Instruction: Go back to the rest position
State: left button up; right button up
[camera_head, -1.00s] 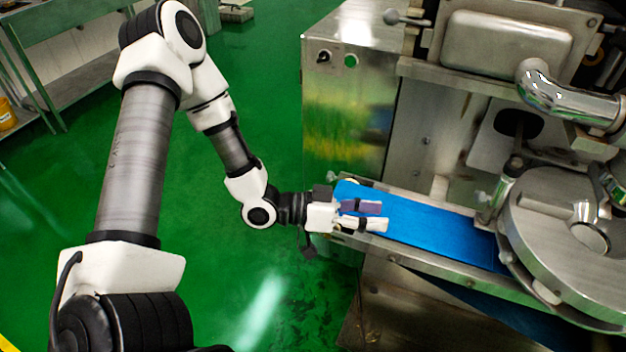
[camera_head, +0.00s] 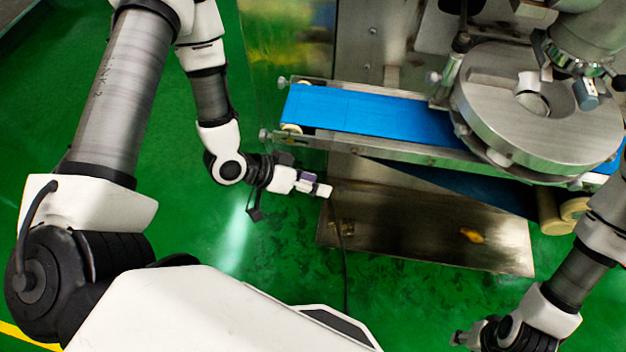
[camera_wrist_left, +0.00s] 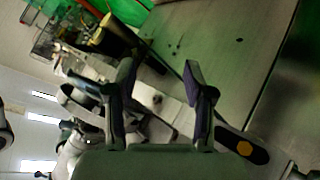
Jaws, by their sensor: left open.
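My left gripper (camera_head: 322,187) is in front of and below the near edge of the conveyor, over the green floor beside the lower metal panel. Its fingers are apart and empty in the left wrist view (camera_wrist_left: 160,82). The blue conveyor belt (camera_head: 370,112) of the encrusting machine is bare where it shows. My right arm (camera_head: 570,285) comes in at the lower right, with its end cut off by the bottom edge of the head view.
The machine's round metal turntable (camera_head: 515,136) stands right of the belt. A low metal panel (camera_head: 420,232) is under the conveyor, just right of my left gripper. A pale roller (camera_head: 572,212) sits at its right end. Green floor (camera_head: 130,215) is open on the left.

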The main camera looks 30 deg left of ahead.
dwell(0.3)
pick_arm(q)
jog(key=s+a+f+n+g+y, duration=0.2)
jog(key=s+a+f+g+y, duration=0.1)
jog(key=s, duration=0.4)
jog(key=s+a+f+n+g+y, duration=0.2)
jog(key=s+a+f+g+y, duration=0.1)
jog(key=s+f, duration=0.4)
jog(key=shift+s+a+f+y, duration=0.25)
jog(key=shift+s+a+y, duration=0.3)
jog(key=shift+y, duration=0.55)
jog(key=shift+w, duration=0.1)
